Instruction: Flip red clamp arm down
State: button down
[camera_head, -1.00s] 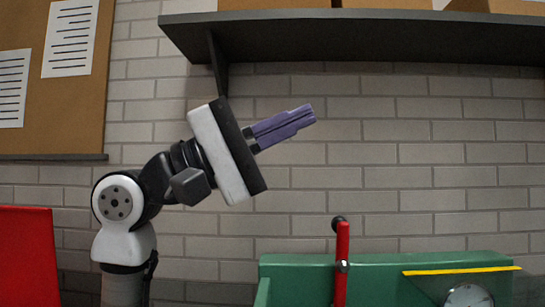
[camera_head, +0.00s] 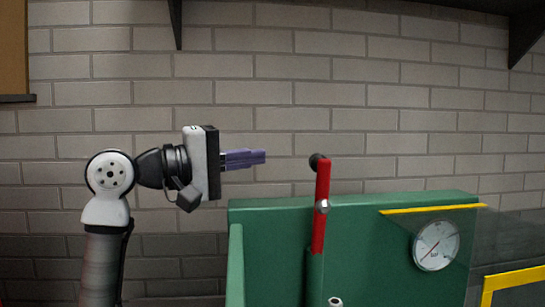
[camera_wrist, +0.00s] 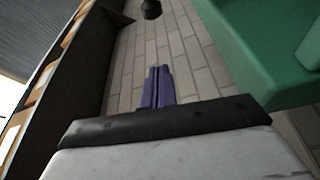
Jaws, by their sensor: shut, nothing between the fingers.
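The red clamp arm (camera_head: 322,205) stands nearly upright on the green chassis (camera_head: 355,215) in the head view. A black knob (camera_wrist: 150,9) shows at the top edge there, beyond the fingertips.
A round gauge (camera_head: 437,245) and a yellow-edged clear panel (camera_head: 430,210) are on the chassis to the right. A dark shelf (camera_head: 400,4) runs along the brick wall above. The space between gripper and clamp arm is clear. The green chassis (camera_wrist: 245,45) is at upper right in the wrist view.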

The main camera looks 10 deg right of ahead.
aim_at(330, 165)
jog(key=p+x, duration=0.1)
jog(key=x, duration=0.3)
jog(key=p+x, duration=0.2)
jog(key=x, duration=0.3)
jog(key=shift+r, duration=0.2)
jog(key=s, duration=0.1)
jog(key=s+p, duration=0.1)
jog(key=shift+s+f, duration=0.35)
jog(key=shift+s, duration=0.05)
jog(key=shift+s+f+p, duration=0.2)
jog(key=shift+s+p, duration=0.2)
jog(key=shift+s, duration=0.15)
jog(key=shift+s, duration=0.1)
jog(key=s+m+b, duration=0.1)
jog(key=s+b, duration=0.1)
jog(key=s+m+h+b, duration=0.1)
jog(key=s+m+b, duration=0.1)
jog(key=b, duration=0.1)
jog(key=s+f+m+b, duration=0.1)
jog(key=s+b, duration=0.1)
jog(key=b, duration=0.1)
jog(key=shift+s+m+h, duration=0.15)
jog(key=shift+m+h, duration=0.15)
jog(key=shift+m, duration=0.1)
jog(key=shift+s+f+b, duration=0.1)
jog(key=shift+s+b, duration=0.8)
jog(key=shift+s, duration=0.05)
